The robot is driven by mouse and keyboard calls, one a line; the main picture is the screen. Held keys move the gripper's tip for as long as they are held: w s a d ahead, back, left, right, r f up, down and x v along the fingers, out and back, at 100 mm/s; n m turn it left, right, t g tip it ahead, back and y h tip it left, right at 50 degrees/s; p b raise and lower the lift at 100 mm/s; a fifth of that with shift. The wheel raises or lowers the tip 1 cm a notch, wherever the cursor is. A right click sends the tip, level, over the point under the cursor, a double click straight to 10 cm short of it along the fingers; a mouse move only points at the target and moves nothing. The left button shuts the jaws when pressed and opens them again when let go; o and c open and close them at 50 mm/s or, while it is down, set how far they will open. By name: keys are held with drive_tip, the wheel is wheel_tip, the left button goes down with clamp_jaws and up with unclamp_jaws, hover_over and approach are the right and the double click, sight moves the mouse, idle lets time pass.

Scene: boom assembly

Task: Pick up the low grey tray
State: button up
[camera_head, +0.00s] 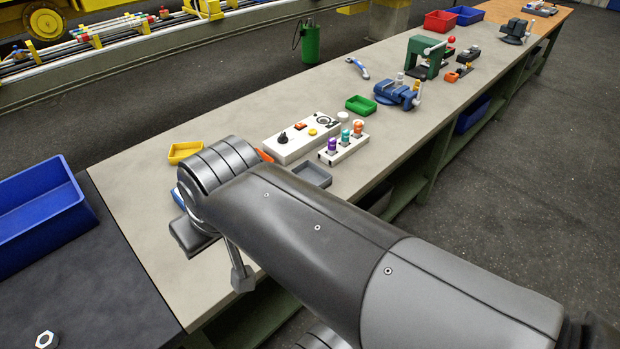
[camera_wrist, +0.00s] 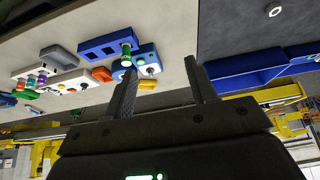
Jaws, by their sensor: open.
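The low grey tray (camera_head: 313,174) lies on the bench beside the white switch box, near the bench's front edge. My arm partly covers its near side in the head view. What appears to be the same tray shows in the wrist view (camera_wrist: 58,53) at the upper left, well away from the fingers. My gripper (camera_head: 215,257) is above the bench to the left of the tray, partly hidden by my wrist. In the wrist view the two fingers (camera_wrist: 160,66) are spread apart with nothing held between them.
A white switch box (camera_head: 302,138) and a rack with coloured pegs (camera_head: 343,150) stand beside the tray. A yellow tray (camera_head: 185,152) lies behind my wrist. A blue bin (camera_head: 40,215) stands on the dark table at left.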

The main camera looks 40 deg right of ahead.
drive_tip(key=o, duration=1.1)
drive_tip(key=shift+c, duration=0.2)
drive_tip(key=w+d+m+g, duration=0.2)
drive_tip(key=w+d+m, duration=0.6)
drive_tip(key=w+m, duration=0.15)
drive_tip(key=m+g, duration=0.4)
drive_tip(key=m, duration=2.3)
hover_over(311, 173)
drive_tip(key=s+a, duration=0.3)
wheel_tip(311, 173, down, 16)
drive_tip(key=shift+n, duration=0.25)
drive_tip(key=f, duration=1)
drive_tip(key=shift+w+d+f, duration=0.3)
drive_tip(key=shift+f, duration=0.1)
